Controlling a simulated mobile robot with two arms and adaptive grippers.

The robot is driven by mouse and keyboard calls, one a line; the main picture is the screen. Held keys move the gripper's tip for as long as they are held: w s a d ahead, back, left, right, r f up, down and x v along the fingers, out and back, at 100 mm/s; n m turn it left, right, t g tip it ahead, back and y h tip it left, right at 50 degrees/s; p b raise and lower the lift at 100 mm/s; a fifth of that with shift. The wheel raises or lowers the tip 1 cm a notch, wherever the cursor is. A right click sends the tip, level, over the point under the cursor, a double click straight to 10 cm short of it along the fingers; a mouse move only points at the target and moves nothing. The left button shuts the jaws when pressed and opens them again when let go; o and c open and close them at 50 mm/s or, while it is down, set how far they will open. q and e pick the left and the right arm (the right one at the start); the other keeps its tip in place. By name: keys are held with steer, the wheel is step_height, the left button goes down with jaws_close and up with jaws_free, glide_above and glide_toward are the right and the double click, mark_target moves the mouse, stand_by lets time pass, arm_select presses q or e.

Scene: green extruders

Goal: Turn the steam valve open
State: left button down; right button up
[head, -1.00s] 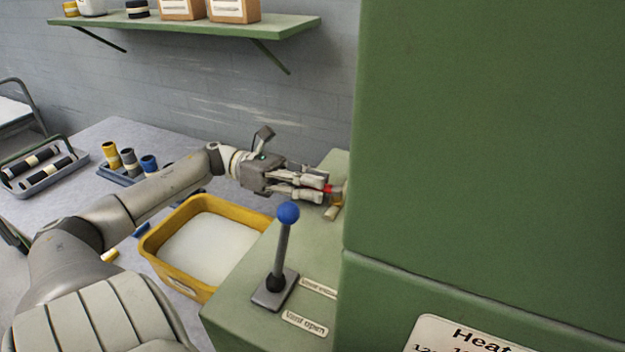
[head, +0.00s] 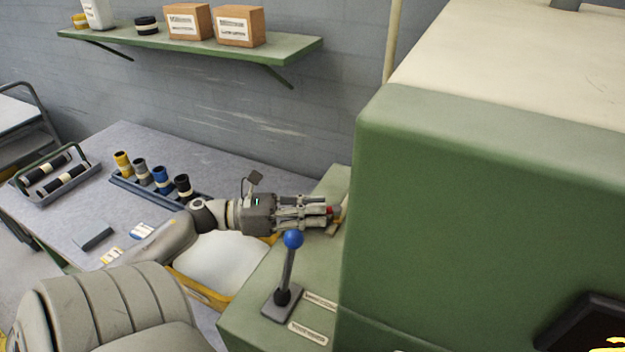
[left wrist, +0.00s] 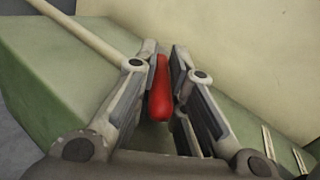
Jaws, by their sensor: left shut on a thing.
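The steam valve's red handle (left wrist: 160,92) stands between the two fingers of my left gripper (left wrist: 162,75) in the left wrist view. The gripper is shut on it. In the head view my left gripper (head: 325,213) is at the green machine's side ledge. Only a small bit of the red handle (head: 331,211) shows at the fingertips there. A pale pipe (left wrist: 85,33) runs up to the valve in the left wrist view. The valve body is mostly hidden by the fingers. My right gripper is not in view.
A lever with a blue knob (head: 292,239) stands on the ledge in front of my left gripper. The tall green machine (head: 450,200) blocks the right. A yellow bin (head: 205,293) is partly behind my arm. A rack of several coloured cylinders (head: 160,195) stands on the table.

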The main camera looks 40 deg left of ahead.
arm_select(q)
steer(key=shift+r, duration=0.25)
steer(key=c, duration=1.5)
jaws_free()
steer(key=shift+w, duration=0.1)
steer(key=shift+o, duration=0.3)
steer(key=shift+w+a+f, duration=0.1)
steer(key=shift+s, duration=0.3)
steer(key=v, duration=1.1)
steer(key=shift+s+a, duration=0.15)
steer(key=shift+s, duration=0.2)
